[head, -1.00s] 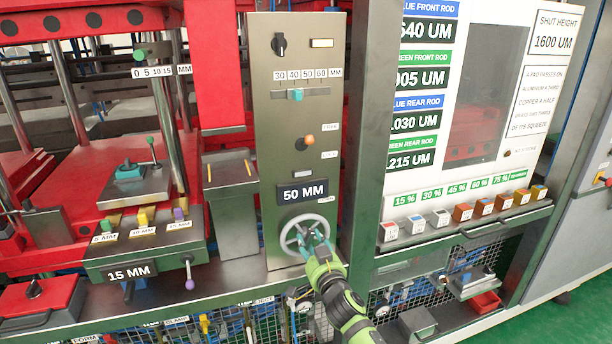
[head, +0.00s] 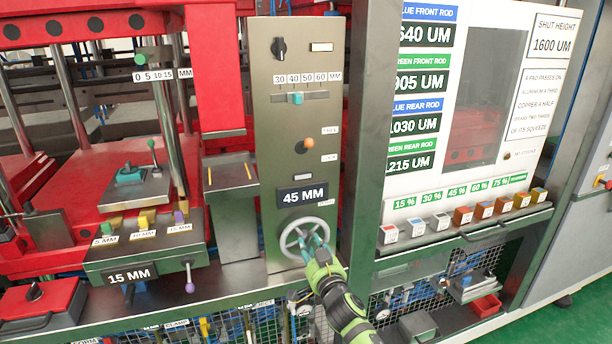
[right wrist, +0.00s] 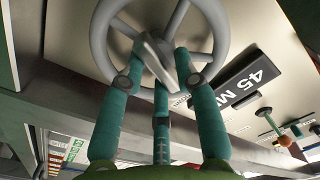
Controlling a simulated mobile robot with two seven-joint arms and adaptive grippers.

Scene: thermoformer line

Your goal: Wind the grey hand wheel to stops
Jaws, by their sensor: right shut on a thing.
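The grey hand wheel (head: 285,241) sits low on the steel panel; it fills the top of the right wrist view (right wrist: 98,36). My right gripper (head: 315,241) is at the wheel. Its teal fingers (right wrist: 160,68) are shut around a grey bar-like part at the wheel's middle, partly hidden by the fingers. The display (head: 302,196) above the wheel reads 45 MM. A blue slider (head: 296,98) stands near 40 on the 30–60 MM scale. An orange knob (head: 310,146) sits between two small labels. My left gripper is not in view.
A dark post (head: 362,150) stands close right of the wheel panel. A steel ledge (head: 228,172) juts out on the left, with a 15 MM block (head: 130,273) beyond it. A row of coloured switches (head: 462,215) lies right. Wire mesh (head: 270,318) is below.

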